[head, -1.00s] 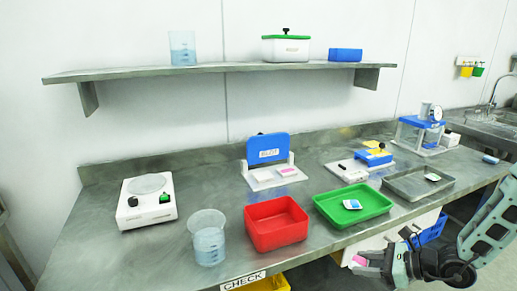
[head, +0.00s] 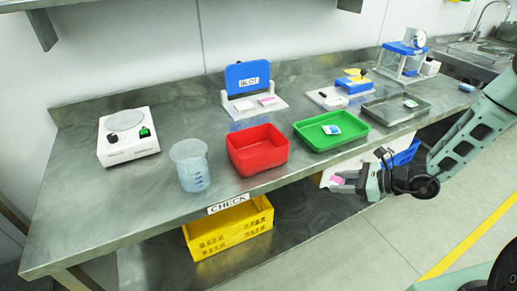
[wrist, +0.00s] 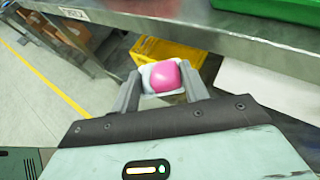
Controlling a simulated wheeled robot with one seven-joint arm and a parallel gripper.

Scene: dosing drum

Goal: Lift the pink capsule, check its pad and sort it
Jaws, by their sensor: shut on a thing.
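My gripper (head: 346,182) is shut on the pink capsule (wrist: 164,77), in front of the bench's front edge. In the wrist view the capsule sits between the two fingers, its rounded pink face towards the camera and a white part around it. In the head view only a small bit of pink shows at the fingertips. The pad cannot be made out. A red bin (head: 257,165) and a green tray (head: 357,134) stand on the bench near the gripper. A white and blue capsule (head: 331,129) lies in the green tray.
A CHECK label (head: 228,203) is on the bench edge, above a yellow crate (head: 230,228). A beaker (head: 190,166), a white hotplate (head: 127,143), a blue BLOT stand (head: 247,77) and a metal tray (head: 388,111) stand on the bench. Open floor lies at right.

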